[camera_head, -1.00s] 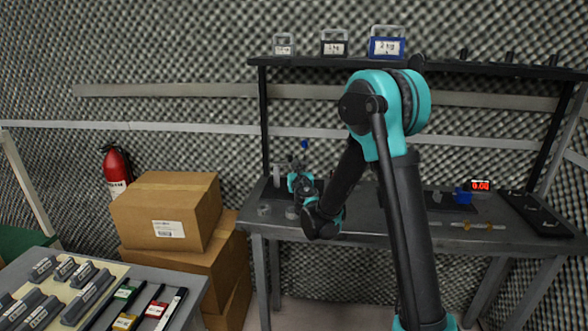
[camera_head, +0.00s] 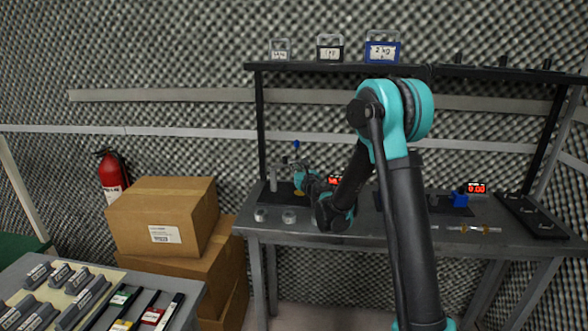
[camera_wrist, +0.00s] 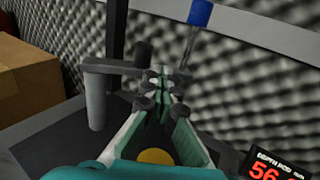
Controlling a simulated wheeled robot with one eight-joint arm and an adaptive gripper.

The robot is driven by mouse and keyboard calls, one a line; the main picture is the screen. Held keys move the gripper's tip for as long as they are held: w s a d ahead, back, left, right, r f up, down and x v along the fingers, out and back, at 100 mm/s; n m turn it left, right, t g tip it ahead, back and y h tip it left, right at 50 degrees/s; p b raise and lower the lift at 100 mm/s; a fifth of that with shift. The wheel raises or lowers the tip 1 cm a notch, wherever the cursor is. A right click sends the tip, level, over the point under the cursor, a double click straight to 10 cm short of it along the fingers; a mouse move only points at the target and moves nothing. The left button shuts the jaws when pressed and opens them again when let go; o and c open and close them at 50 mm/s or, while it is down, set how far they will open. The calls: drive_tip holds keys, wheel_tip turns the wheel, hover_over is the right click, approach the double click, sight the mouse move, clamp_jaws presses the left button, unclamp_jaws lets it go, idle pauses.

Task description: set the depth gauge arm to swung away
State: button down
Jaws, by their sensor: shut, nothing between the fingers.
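A grey post (camera_wrist: 95,100) with a horizontal grey arm (camera_wrist: 112,67) on top stands left of my gripper (camera_wrist: 160,82) in the wrist view; this looks like the depth gauge arm. The arm's right end reaches the fingertips; whether they touch it I cannot tell. A thin rod with a blue tip (camera_wrist: 200,12) rises just behind and right of the fingertips. In the head view, the post (camera_head: 273,178) and blue tip (camera_head: 296,143) show at the bench's left, beside my gripper (camera_head: 290,164). My gripper is shut and holds nothing. A red-lit depth display (camera_wrist: 265,168) is at lower right.
The station stands on a grey bench (camera_head: 350,232). Two round grey pieces (camera_head: 289,216) lie near its front edge. A shelf (camera_head: 350,69) with weights runs above. Cardboard boxes (camera_head: 165,220) stand left of the bench, and foam walls are behind.

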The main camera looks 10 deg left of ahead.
drive_tip(key=w+n+g+y, duration=0.1)
drive_tip(key=y, duration=0.1)
drive_tip(key=w+a+n+g+y, duration=0.1)
drive_tip(key=n, duration=0.1)
drive_tip(key=shift+w+a+g+y, duration=0.1)
drive_tip(key=shift+w+g+y, duration=0.2)
drive_tip(key=shift+w+y, duration=0.1)
drive_tip(key=shift+w+a, duration=0.2)
drive_tip(key=shift+w, duration=0.2)
drive_tip(key=shift+w+a, duration=0.1)
